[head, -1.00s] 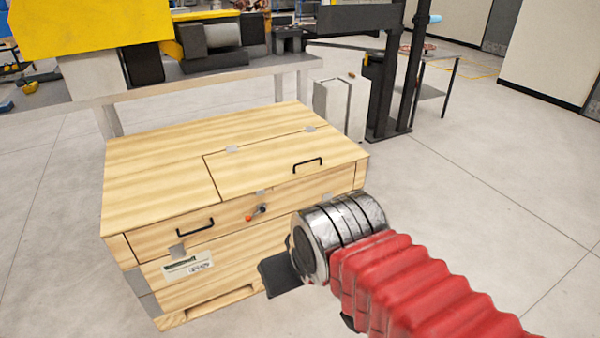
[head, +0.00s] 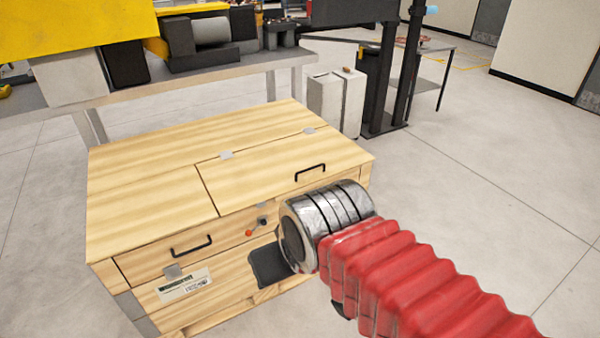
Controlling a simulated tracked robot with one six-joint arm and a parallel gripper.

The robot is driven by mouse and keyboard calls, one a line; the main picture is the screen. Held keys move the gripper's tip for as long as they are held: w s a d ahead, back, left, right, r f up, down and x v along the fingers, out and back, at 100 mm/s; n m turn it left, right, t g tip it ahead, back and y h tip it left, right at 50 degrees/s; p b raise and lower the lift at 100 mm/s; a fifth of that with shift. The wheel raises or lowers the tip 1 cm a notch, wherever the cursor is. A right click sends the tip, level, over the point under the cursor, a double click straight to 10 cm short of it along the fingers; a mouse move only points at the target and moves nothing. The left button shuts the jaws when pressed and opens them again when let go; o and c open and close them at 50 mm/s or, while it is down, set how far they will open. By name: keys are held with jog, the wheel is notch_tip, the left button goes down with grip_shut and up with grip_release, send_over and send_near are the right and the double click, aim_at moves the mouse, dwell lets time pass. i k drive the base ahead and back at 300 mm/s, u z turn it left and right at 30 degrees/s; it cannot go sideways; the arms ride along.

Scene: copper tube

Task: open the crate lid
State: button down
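The wooden crate (head: 140,170) stands on the floor left of centre. Its lid (head: 270,173) is a hinged panel on the right part of the top, lying shut, with a black handle (head: 311,172) near its front edge. My arm reaches in from the lower right, with a red bellows and a metal wrist. One dark flat part of my gripper (head: 268,265) shows in front of the crate's front face. The rest of the gripper is hidden behind the wrist.
A drawer-like front panel with a black handle (head: 192,246) is at the crate's left front. A grey workbench (head: 200,82) with yellow machinery stands behind. A pale box (head: 337,101) and dark posts stand behind right. The floor to the right is clear.

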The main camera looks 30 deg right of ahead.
aim_at(279, 170)
jog(key=i, duration=1.2)
jog(key=u, duration=0.05)
